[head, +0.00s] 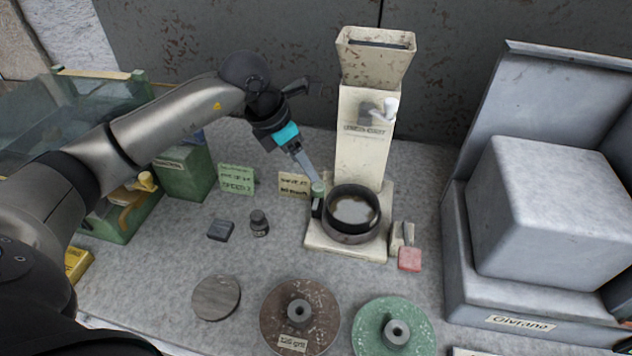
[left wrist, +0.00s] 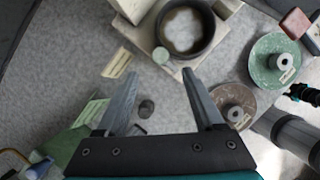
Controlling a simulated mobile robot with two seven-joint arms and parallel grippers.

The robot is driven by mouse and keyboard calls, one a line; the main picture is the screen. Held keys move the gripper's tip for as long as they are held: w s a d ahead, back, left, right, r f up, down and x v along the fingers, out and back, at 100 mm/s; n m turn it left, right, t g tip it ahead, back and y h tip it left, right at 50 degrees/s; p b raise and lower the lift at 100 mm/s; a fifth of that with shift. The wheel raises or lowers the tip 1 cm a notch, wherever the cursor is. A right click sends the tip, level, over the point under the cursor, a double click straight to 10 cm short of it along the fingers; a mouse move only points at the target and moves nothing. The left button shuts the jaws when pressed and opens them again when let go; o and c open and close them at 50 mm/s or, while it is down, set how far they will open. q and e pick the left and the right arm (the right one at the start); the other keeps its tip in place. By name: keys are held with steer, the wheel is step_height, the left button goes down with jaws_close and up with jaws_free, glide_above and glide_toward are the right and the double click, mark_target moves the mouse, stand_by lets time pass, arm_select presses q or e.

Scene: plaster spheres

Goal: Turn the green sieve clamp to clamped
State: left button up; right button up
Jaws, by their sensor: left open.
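The green sieve clamp (head: 318,188) is a small pale green knob at the left side of the dark sieve ring (head: 351,214) on the cream stand. In the left wrist view the clamp (left wrist: 161,56) shows as a pale round cap against the ring's rim. My left gripper (head: 313,178) is open and points down at the clamp from above left. In the left wrist view its fingers (left wrist: 158,78) stand apart with the clamp just beyond the gap. I cannot tell whether they touch it. A black and teal part, seemingly my right gripper (left wrist: 303,94), shows at the right edge; its jaws are unclear.
The hopper column (head: 365,125) rises behind the sieve. A red-tipped lever (head: 409,258) sits to its right. A brown disc (head: 285,325) and a green disc (head: 378,333) lie in front. Small cards (head: 294,184) stand left of the stand. A grey box (head: 550,210) fills the right.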

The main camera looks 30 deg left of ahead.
mark_target(318, 186)
arm_select(q)
steer(key=x, duration=0.8)
steer(key=shift+w+d+f, duration=0.15)
steer(key=shift+f, duration=0.15)
jaws_close()
